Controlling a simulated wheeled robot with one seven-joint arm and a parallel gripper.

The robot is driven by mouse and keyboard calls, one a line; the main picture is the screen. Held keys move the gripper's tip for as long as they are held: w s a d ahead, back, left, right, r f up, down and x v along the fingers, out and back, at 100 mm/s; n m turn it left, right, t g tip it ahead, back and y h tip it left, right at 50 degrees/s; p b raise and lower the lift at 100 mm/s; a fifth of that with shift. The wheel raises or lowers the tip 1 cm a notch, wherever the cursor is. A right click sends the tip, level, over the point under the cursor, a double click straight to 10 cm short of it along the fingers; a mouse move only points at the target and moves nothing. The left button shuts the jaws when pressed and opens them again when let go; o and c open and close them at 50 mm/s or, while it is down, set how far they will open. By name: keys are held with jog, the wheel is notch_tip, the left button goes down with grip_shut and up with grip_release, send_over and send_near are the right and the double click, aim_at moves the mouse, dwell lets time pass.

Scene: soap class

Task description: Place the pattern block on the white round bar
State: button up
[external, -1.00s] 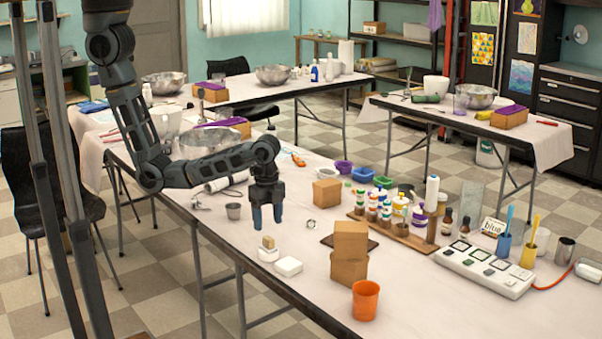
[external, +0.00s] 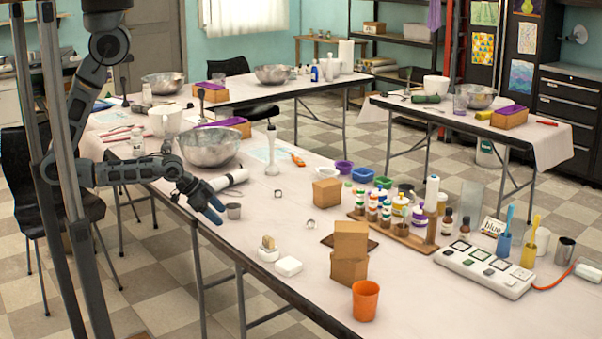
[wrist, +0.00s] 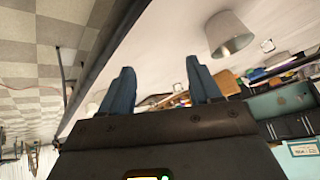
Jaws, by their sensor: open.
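A small tan block (external: 268,242), which I take to be the pattern block, stands on a small white piece (external: 268,255) near the table's front edge in the external view. Whether the block leans or sits flat is too small to tell. A second white rounded bar (external: 289,266) lies just right of it with nothing on top. Which white piece is the round bar is not certain. My gripper (external: 212,207) is open and empty at the table's left edge, well left of the block. In the wrist view its blue fingers (wrist: 160,66) stand apart with nothing between them.
A grey cup (external: 233,211) stands close to my gripper; it also shows in the wrist view (wrist: 228,32). Cardboard boxes (external: 349,253) and an orange cup (external: 365,300) stand right of the white pieces.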

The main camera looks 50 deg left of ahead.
jog(key=s+a+r+n+t+y, duration=0.1)
jog(key=s+a+r+n+t, duration=0.3)
jog(key=r, duration=0.6)
jog(key=s+a+r+n+t+y, duration=0.2)
jog(key=s+a+r+n+t, duration=0.2)
jog(key=s+a+r, duration=0.4)
notch_tip(320, 180, up, 3)
jog(key=shift+s+a+r+n, duration=0.1)
jog(key=shift+s+a+n, duration=0.15)
jog(key=shift+s, duration=0.35)
